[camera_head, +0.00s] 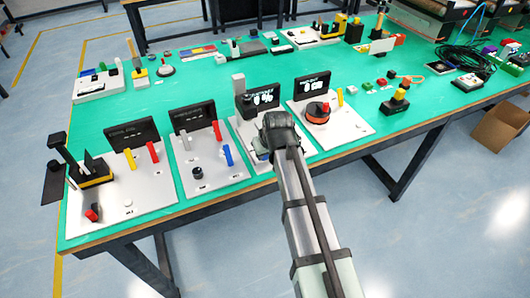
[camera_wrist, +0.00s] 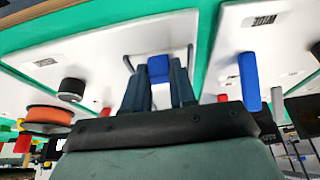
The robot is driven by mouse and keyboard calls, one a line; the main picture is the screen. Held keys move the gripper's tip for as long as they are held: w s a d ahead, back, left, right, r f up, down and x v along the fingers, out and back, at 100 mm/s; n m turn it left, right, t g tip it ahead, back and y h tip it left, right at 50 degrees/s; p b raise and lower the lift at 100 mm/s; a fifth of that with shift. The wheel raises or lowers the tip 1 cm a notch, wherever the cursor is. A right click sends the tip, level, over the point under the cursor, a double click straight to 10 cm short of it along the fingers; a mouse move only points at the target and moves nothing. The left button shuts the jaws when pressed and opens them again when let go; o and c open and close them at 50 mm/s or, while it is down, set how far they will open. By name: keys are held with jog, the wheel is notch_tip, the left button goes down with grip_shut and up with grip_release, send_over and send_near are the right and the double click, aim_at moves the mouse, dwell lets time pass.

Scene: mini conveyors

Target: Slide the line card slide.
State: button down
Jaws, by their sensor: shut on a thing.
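A blue block (camera_wrist: 158,68), which looks like the handle of the line card slide, sits between my fingertips in the wrist view. It stands on a white panel (camera_wrist: 101,52) with a thin grey bar or frame around that spot. My gripper (camera_wrist: 160,84) is shut on the block. In the head view my gripper (camera_head: 276,134) is low over the third white panel from the left on the near side of the table. It hides most of the slide there. A dark display (camera_head: 258,101) reading about 0 % stands behind it.
To the right is a panel with an orange disc knob (camera_head: 317,112). To the left is a panel with a blue lever (camera_head: 228,155) and a red lever (camera_head: 217,130). The table's near edge is close. Green tabletop (camera_head: 200,87) behind the panels is fairly clear.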

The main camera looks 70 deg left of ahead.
jog(key=shift+a, duration=0.1)
dwell(0.3)
jog(key=a, duration=0.7)
jog(key=shift+d, duration=0.15)
jog(key=c, duration=1.2)
grip_release()
jog(key=v, duration=1.4)
jog(key=shift+f, duration=0.1)
